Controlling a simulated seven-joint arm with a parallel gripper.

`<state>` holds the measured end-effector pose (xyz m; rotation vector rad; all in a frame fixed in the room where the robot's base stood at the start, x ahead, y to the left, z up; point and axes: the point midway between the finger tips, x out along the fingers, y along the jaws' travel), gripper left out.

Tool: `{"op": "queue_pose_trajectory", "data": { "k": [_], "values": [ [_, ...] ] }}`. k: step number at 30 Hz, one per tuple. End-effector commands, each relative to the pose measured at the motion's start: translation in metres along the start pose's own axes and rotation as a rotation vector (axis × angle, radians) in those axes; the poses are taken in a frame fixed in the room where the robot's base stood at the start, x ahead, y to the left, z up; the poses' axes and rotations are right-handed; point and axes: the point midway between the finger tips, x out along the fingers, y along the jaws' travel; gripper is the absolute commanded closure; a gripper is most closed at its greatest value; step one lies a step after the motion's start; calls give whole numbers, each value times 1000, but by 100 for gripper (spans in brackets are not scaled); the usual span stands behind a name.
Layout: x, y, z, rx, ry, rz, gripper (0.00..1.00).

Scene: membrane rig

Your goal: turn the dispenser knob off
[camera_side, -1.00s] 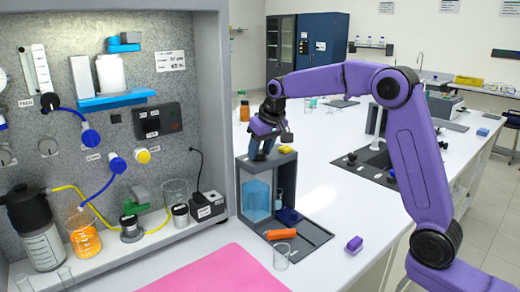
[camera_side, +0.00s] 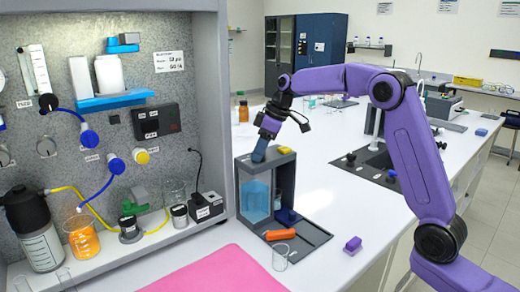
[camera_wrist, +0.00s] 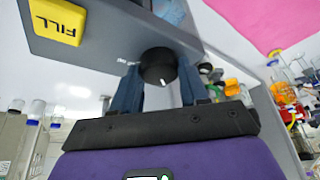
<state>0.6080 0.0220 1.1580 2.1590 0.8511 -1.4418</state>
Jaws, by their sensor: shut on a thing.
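The dispenser (camera_side: 241,205) is a grey box with a clear tank of light blue liquid, standing on the white bench in the side view. Its black round dispenser knob (camera_wrist: 155,57) shows in the wrist view, with a white pointer mark toward my gripper's palm. My gripper (camera_side: 259,154) reaches down to the dispenser's top at a slant, and its blue fingers (camera_wrist: 158,72) are on both sides of the knob, shut on it. In the side view the knob is hidden by the fingers. Small white lettering beside the knob is too small to read.
A yellow FILL button (camera_wrist: 58,22) sits on the dispenser near the knob. An orange object (camera_side: 281,234) and a small clear beaker (camera_side: 280,257) are at its front. A purple block (camera_side: 353,244) lies to the right. The grey wall rig (camera_side: 208,110) stands close on the left.

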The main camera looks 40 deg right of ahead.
Motion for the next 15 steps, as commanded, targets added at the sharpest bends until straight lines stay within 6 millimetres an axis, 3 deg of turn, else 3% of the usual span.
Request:
{"op": "queue_pose_trajectory", "data": {
  "k": [15],
  "values": [
    [-1,1,0,-49,-1,-18,86]
  ]
}}
